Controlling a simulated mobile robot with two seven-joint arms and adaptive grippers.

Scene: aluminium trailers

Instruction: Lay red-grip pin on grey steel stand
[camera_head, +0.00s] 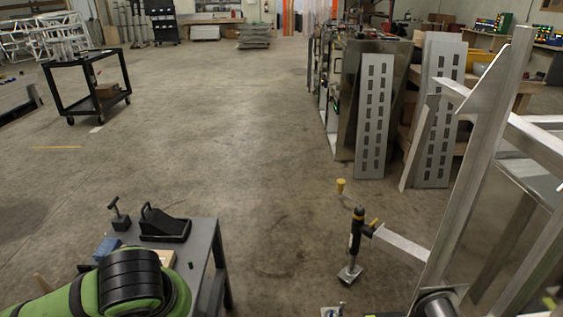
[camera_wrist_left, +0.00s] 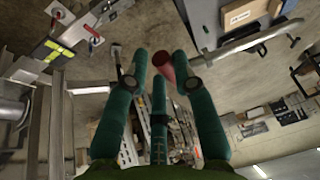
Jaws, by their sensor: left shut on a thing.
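In the left wrist view the teal fingers of my left gripper (camera_wrist_left: 163,85) are closed around the red grip of the pin (camera_wrist_left: 162,66). The rest of the pin cannot be told apart clearly. In the head view only my green arm with black rings shows at the lower left; the fingers and the pin are hidden there. A grey-topped stand (camera_head: 206,236) with dark legs, apparently the grey steel stand, is just beyond and right of that arm. My right gripper is not in view.
On the stand are a black tool (camera_head: 165,224), a black-handled piece (camera_head: 119,214), a blue item (camera_head: 106,247) and a wood block (camera_head: 157,257). An aluminium trailer frame (camera_head: 470,160) with a jack (camera_head: 355,240) stands at the right. Open floor lies between.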

